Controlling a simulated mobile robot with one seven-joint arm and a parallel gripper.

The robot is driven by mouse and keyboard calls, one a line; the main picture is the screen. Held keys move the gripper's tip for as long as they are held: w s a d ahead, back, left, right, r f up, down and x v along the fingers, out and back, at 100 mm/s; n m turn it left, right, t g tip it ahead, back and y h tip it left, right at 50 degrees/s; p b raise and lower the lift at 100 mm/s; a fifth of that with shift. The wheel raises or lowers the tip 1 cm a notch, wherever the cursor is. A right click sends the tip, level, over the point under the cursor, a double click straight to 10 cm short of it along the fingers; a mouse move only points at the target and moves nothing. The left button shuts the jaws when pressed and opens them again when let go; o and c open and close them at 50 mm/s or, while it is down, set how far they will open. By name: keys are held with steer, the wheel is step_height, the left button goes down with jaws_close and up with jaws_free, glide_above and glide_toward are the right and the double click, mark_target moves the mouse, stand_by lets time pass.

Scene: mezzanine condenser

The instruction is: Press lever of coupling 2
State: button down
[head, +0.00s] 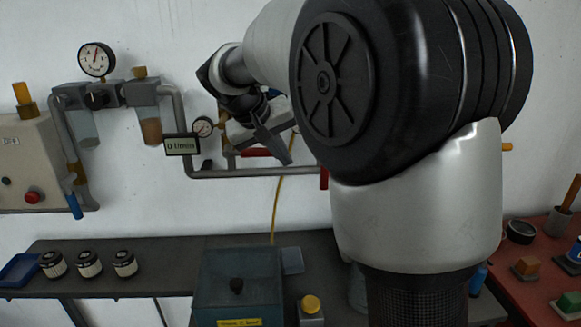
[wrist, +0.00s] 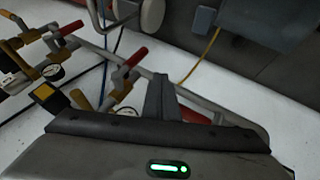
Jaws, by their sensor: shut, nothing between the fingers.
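My gripper (head: 287,161) is shut and empty in front of the wall pipe in the head view, its fingers pointing down. Its closed fingers also show in the wrist view (wrist: 160,80). Several red levers sit on brass-coloured couplings along the pipe; in the wrist view one red lever (wrist: 136,58) is left of the fingertips and another (wrist: 71,28) is farther left. In the head view a red lever (head: 256,153) shows just left of my fingers, and a red part (head: 323,178) shows beside my arm. I read no coupling number, so I cannot tell which is coupling 2. Contact is unclear.
A grey pipe (head: 230,174) runs along the white wall, with a small gauge (head: 203,127) and a display box (head: 182,144). A yellow hose (head: 276,205) hangs down to the bench. Three jars (head: 89,263) stand at the left. My arm hides the wall at right.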

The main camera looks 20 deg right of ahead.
steer(key=shift+w, duration=0.2)
steer(key=w+d+f, duration=0.3)
steer(key=d+f, duration=0.5)
steer(key=shift+w+d+p, duration=0.35)
steer(key=shift+p, duration=0.1)
steer(key=shift+w+f, duration=0.1)
steer(key=shift+f, duration=0.05)
stand_by(0.3)
